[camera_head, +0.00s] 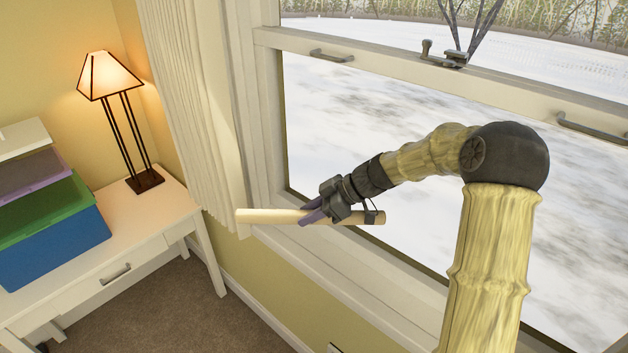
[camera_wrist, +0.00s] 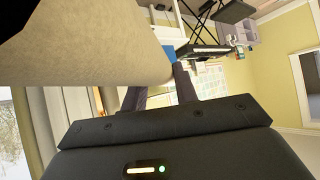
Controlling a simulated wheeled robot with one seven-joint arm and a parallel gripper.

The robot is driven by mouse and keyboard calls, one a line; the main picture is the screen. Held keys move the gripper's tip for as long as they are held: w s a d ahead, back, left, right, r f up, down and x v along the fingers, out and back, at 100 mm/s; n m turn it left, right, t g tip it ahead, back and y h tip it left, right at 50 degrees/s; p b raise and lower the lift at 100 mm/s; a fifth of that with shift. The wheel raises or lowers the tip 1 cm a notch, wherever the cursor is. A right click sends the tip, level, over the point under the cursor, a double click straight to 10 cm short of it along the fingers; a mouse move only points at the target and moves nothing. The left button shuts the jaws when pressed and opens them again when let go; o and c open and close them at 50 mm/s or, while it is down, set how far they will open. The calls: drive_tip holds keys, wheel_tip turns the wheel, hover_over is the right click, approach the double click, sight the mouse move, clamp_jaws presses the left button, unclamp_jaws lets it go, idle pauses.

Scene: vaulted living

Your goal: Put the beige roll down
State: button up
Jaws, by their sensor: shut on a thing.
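The beige roll (camera_head: 270,216) is a long, pale cylinder held roughly level in the air in front of the window. My gripper (camera_head: 312,212) is shut on it near its middle, with purple-grey fingers across it. In the wrist view the beige roll (camera_wrist: 90,45) fills the upper left, close to the camera. The fingers of my gripper (camera_wrist: 160,92) reach up to it there, and their tips are partly hidden by the roll.
A white table (camera_head: 150,214) with a drawer stands at the left. It bears a lit lamp (camera_head: 121,120) and stacked blue, green and purple boxes (camera_head: 50,235). Bare tabletop shows in front of the lamp. A curtain (camera_head: 190,110) hangs beside the window. Carpet (camera_head: 180,310) lies below.

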drive_tip(key=s+a+f+n+g, duration=0.1)
drive_tip(key=f+n, duration=0.1)
drive_tip(key=f, duration=0.5)
drive_tip(key=s+a+f+n+g+b, duration=0.1)
drive_tip(key=s+f+g, duration=0.1)
drive_tip(key=f, duration=0.4)
drive_tip(key=shift+a+f+n+g, duration=0.3)
drive_tip(key=shift+f+n, duration=0.05)
drive_tip(key=shift+n, duration=0.05)
drive_tip(key=shift+d, duration=0.1)
